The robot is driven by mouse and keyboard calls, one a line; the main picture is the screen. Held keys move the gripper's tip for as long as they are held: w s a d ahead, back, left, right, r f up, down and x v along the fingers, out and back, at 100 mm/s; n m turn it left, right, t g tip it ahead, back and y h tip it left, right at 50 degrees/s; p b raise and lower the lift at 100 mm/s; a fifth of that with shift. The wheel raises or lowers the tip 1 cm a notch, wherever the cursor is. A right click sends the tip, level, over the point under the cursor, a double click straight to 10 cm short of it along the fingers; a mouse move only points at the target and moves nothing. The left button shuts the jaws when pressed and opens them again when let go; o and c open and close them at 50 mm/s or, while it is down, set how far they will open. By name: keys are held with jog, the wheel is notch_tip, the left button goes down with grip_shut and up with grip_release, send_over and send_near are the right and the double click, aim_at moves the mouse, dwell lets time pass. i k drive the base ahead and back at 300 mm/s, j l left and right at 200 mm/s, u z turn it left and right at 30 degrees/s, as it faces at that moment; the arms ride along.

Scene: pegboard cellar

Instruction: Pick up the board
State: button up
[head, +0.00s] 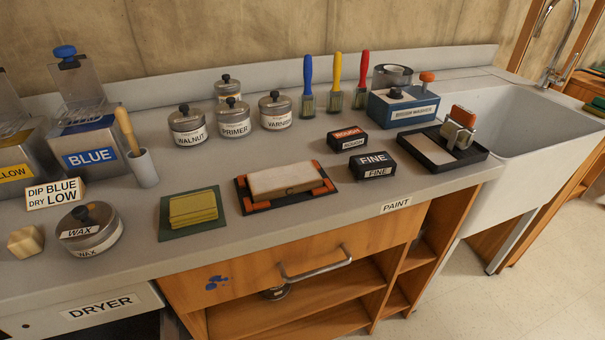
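A pale wooden board (284,180) lies flat on the grey counter, in the middle of the head view. It rests in a dark holder (247,199) with orange pieces at its corners. The board's top is clear, with nothing on it. My gripper is not in view.
Yellow sheets on a green mat (180,229) lie left of the board; black FINE (373,167) and ROUGH (347,140) blocks stand right. Labelled tins (235,120) and upright brushes (335,82) stand behind. A sink (545,125) is far right. The counter in front of the board is bare.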

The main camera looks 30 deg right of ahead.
aim_at(270, 183)
jog(key=i+l, duration=0.1)
jog(key=l, duration=0.45)
jog(key=l+z, duration=0.1)
jog(key=l, duration=0.5)
jog(key=i+l, duration=0.15)
jog(key=l, duration=0.4)
